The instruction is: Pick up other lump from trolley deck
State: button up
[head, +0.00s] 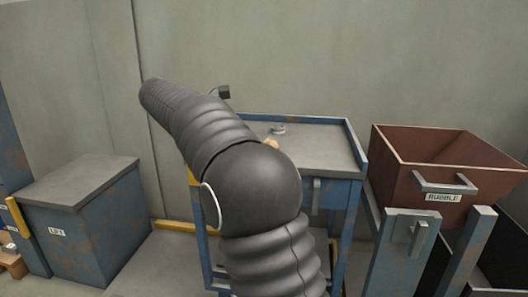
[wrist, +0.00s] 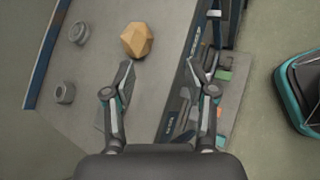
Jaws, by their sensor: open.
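A tan, faceted lump (wrist: 137,40) lies on the grey trolley deck (wrist: 100,20) in the wrist view, ahead of my fingers and toward the left one. In the head view a small part of the lump (head: 271,143) shows past my arm, on the deck of the blue trolley (head: 318,130). My gripper (wrist: 168,80) is open and empty, with its fingers spread and apart from the lump. My arm hides the gripper and much of the deck's left side in the head view.
Two grey round fittings (wrist: 78,33) and (wrist: 65,92) stand on the deck left of the lump. A lower shelf with small items (wrist: 215,85) shows beyond the deck edge. A brown bin labelled rubble (head: 445,165) stands right of the trolley; a blue cabinet (head: 85,215) stands left.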

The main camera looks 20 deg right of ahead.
jog(key=w, duration=0.1)
jog(key=w+a+g+h, duration=0.1)
jog(key=w, duration=0.1)
jog(key=w+f+n+h, duration=0.1)
jog(key=w, duration=0.1)
jog(key=shift+w+a+g+b, duration=0.25)
jog(key=shift+g+b, duration=0.05)
jog(key=b+x, duration=0.2)
jog(key=x, duration=0.4)
jog(key=b+x, duration=0.2)
jog(key=x, duration=0.5)
jog(key=shift+s+d+r, duration=0.1)
jog(key=shift+d, duration=0.25)
jog(key=c, duration=0.8)
